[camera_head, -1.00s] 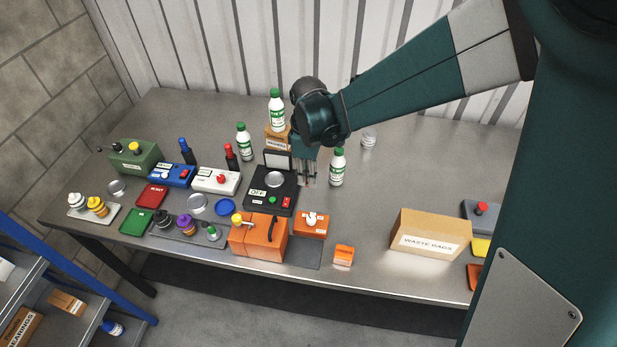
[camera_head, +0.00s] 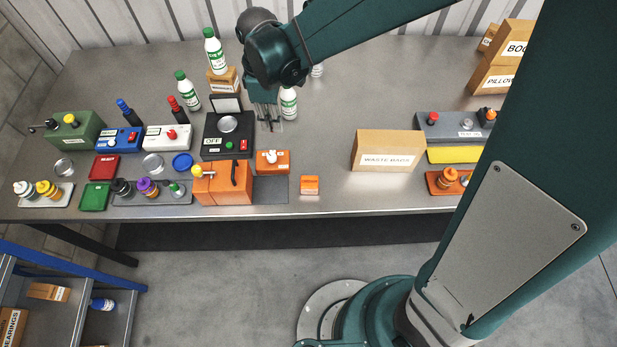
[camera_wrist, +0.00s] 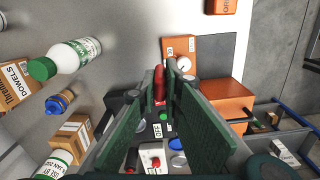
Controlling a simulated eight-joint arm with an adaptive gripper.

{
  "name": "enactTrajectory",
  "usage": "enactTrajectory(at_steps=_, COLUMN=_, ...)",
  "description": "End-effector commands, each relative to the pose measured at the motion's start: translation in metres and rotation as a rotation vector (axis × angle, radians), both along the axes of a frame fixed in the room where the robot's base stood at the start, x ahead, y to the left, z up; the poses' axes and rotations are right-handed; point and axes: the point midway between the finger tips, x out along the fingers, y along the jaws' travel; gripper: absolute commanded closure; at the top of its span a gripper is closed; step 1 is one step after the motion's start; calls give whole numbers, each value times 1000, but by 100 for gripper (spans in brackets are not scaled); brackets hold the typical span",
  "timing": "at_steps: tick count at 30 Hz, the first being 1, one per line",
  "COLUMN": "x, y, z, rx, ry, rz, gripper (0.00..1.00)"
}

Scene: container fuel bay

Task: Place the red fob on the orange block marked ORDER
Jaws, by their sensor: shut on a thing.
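My gripper (camera_head: 268,122) is just right of the black box marked OFF, pointing down. In the wrist view my gripper (camera_wrist: 166,72) is shut on a slim red piece (camera_wrist: 159,82), which looks like the red fob. The fob cannot be made out in the head view. A small orange block (camera_head: 310,185) lies alone near the table's front edge, right of the dark mat, its label too small to read in the head view. It is probably the labelled orange block at the top of the wrist view (camera_wrist: 221,6). My gripper is apart from it, farther back and left.
The black OFF box (camera_head: 226,138) is beside my gripper. A white bottle (camera_head: 288,103) stands close to its right. Orange boxes (camera_head: 222,187) (camera_head: 272,161) stand in front, and a waste bags carton (camera_head: 388,151) is right. Bare table lies between the small block and carton.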

Motion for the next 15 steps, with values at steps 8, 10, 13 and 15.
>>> enactTrajectory(at_steps=8, x=-42, y=-34, z=16, rx=0, ry=0, rz=-78, gripper=99)
enactTrajectory(at_steps=10, x=-53, y=-43, z=19, rx=0, ry=0, rz=-98, gripper=99)
enactTrajectory(at_steps=13, x=-69, y=-54, z=22, rx=0, ry=0, rz=-125, gripper=99)
enactTrajectory(at_steps=15, x=-80, y=-62, z=25, rx=0, ry=0, rz=-145, gripper=99)
